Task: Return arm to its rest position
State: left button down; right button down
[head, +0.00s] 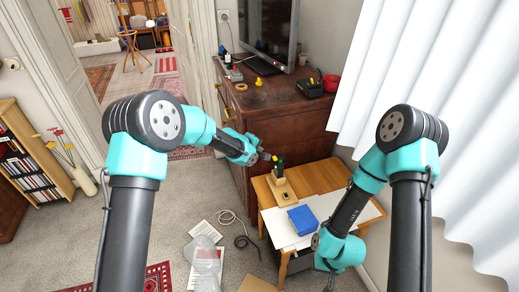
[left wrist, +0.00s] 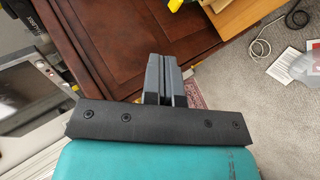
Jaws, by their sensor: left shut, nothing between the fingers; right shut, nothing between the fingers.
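My left arm reaches across to the right in the head view, and its gripper (head: 265,156) is over the front of the brown dresser, near the small table. In the left wrist view the two grey fingers (left wrist: 164,68) lie side by side, shut, with nothing between them. My right arm bends down in front of the small table. Its gripper (head: 329,284) is low at the bottom edge of the head view, partly cut off, and looks shut with nothing visible in it.
The dresser (head: 297,120) carries a monitor (head: 268,28) and small items. The small wooden table (head: 325,176) holds a blue box (head: 302,219) and a wooden block (head: 281,190). Papers (head: 205,231) and cables lie on the carpet. A white curtain (head: 440,80) hangs at right.

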pick_arm(q)
jog(key=shift+a, duration=0.1)
jog(key=s+a+f+m+g+y, duration=0.2)
jog(key=s+a+f+g, duration=0.1)
jog(key=s+a+f, duration=1.15)
jog(key=s+a+f+m+g, duration=0.1)
jog(key=s+a, duration=0.3)
jog(key=s, duration=0.4)
jog(key=s+a+f+m+g, duration=0.1)
jog(key=s+a+f, duration=0.3)
jog(key=s, duration=0.5)
jog(key=s+a+f+m+g+y, duration=0.1)
jog(key=s+a, duration=0.3)
jog(key=s, duration=0.4)
jog(key=shift+s+f+m, duration=0.2)
jog(key=shift+f+m, duration=0.2)
jog(key=shift+f, duration=0.25)
